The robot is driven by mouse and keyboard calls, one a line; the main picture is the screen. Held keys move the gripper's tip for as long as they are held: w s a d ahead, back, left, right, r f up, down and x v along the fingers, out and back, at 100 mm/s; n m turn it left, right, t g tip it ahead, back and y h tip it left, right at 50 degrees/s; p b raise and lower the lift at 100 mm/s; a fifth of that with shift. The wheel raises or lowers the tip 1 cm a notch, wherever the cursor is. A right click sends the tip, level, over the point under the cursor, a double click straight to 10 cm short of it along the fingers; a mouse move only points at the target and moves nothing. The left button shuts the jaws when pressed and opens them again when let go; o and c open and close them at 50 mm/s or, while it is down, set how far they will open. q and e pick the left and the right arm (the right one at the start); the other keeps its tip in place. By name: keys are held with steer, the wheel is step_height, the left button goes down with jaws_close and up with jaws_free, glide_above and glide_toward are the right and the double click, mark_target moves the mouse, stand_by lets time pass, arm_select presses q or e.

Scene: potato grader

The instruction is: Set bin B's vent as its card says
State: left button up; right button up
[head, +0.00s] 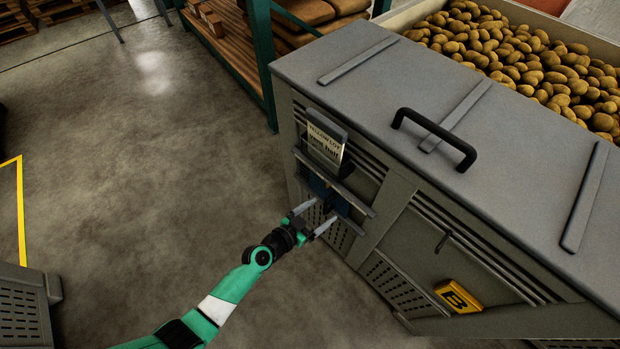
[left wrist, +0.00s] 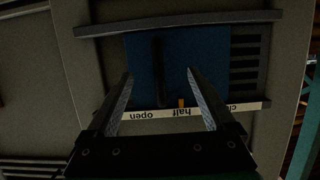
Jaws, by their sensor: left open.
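Bin B (head: 400,190) is a grey lidded bin with a yellow B plate (head: 458,297). Its card (head: 325,143) reads "YELLOW LOT" and "vent half". Below the card is the vent's blue slide (left wrist: 205,60), between two rails, with a dark upright handle (left wrist: 160,75). A white scale strip (left wrist: 152,114) shows upside down with "open", "half" and a partly cut-off word. An orange pointer (left wrist: 181,103) stands at the word "half". My left gripper (head: 323,212) is open at the vent, its fingers on either side of the handle with gaps. My right gripper is out of view.
A black lid handle (head: 433,135) stands up from the bin's top. Potatoes (head: 520,60) fill a container behind. A green-posted rack (head: 262,60) stands behind the bin's left end.

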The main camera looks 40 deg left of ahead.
arm_select(q)
steer(key=b+v, duration=0.1)
steer(key=v, duration=1.9)
steer(key=shift+s+r, duration=0.15)
steer(key=shift+s, duration=0.1)
steer(key=shift+r, duration=0.1)
